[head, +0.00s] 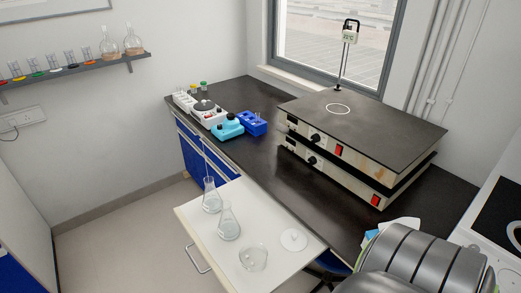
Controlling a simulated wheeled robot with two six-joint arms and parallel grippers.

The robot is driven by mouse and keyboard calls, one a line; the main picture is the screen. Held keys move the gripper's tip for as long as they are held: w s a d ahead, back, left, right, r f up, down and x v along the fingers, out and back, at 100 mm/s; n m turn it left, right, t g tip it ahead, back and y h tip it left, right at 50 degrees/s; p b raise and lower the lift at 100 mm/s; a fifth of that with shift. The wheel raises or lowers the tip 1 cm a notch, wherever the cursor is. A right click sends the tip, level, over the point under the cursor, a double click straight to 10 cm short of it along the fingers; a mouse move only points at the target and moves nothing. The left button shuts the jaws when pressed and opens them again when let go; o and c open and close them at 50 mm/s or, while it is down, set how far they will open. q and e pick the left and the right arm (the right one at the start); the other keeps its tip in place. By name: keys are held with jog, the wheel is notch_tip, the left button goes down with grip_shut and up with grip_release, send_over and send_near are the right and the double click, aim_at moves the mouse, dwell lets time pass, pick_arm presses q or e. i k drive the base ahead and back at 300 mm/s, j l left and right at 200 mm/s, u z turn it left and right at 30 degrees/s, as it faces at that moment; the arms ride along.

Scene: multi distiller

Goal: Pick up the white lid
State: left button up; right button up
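The white lid (293,240) is a small round disc with a little knob. It lies flat on the white pulled-out surface (190,216), near its right edge. A clear glass dish or beaker (253,257) stands just left of and in front of the lid, apart from it. Neither of my grippers shows in the head view, so their openings cannot be seen.
Two conical flasks (229,222) stand left of the lid, the farther one with a rod in it. Behind are the dark bench (262,156), a blue rack (251,123) and stacked hot plates (369,129). A large grey rounded shape blocks the lower right.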

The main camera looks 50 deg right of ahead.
aim_at(293, 240)
jog(key=l+z, duration=0.1)
jog(key=z, duration=0.35)
jog(key=i+z, duration=0.15)
jog(key=z, duration=0.25)
jog(key=l+z, duration=0.15)
jog(key=z, duration=0.3)
jog(key=i+j, duration=0.05)
